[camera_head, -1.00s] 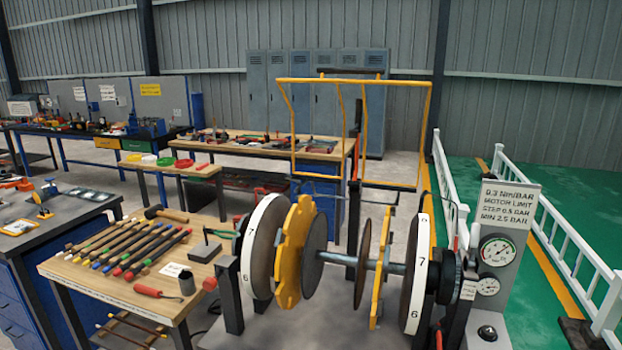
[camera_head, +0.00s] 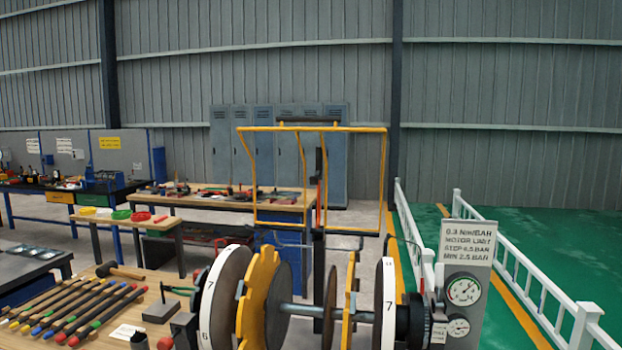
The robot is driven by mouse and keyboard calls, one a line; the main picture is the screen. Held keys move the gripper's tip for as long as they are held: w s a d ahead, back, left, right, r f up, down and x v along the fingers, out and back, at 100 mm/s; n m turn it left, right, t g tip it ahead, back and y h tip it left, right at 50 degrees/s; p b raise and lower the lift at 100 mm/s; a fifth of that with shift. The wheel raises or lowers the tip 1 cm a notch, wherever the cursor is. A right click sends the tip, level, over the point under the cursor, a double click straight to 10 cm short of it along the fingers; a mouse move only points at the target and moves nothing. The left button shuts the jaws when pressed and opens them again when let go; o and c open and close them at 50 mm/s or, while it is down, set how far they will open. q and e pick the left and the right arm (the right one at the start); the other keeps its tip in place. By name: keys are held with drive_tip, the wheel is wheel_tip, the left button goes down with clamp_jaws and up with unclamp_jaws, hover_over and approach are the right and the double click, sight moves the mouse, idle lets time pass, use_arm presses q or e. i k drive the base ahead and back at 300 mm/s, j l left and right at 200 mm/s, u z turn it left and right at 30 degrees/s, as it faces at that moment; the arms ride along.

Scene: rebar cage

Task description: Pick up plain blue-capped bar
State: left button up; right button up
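Several bars lie side by side on a wooden-topped table (camera_head: 158,298) at the lower left, with coloured caps at their near ends. A blue-capped bar (camera_head: 37,330) lies among them, its blue end toward the lower left. At this size I cannot tell whether the blue-capped bar is plain or marked. Neither of my grippers is in view.
A shaft with numbered white wheels (camera_head: 385,305) and yellow plates (camera_head: 256,300) stands in front at the centre. A gauge panel (camera_head: 468,285) is on its right. A hammer (camera_head: 118,271) and a dark block (camera_head: 160,311) share the bar table. White railings (camera_head: 520,270) stand at the right.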

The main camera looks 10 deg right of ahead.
sight(40, 329)
drive_tip(key=i+j+u, duration=0.25)
drive_tip(key=i+j, duration=0.2)
drive_tip(key=i+j+u, duration=0.2)
drive_tip(key=i+j, duration=0.15)
drive_tip(key=i+j+u, duration=0.25)
drive_tip(key=i, duration=0.35)
drive_tip(key=i+j+u, duration=0.2)
drive_tip(key=i, duration=0.3)
drive_tip(key=z, duration=2.05)
drive_tip(key=u, duration=2.05)
drive_tip(key=i+j+u, duration=0.2)
drive_tip(key=k+j, duration=0.1)
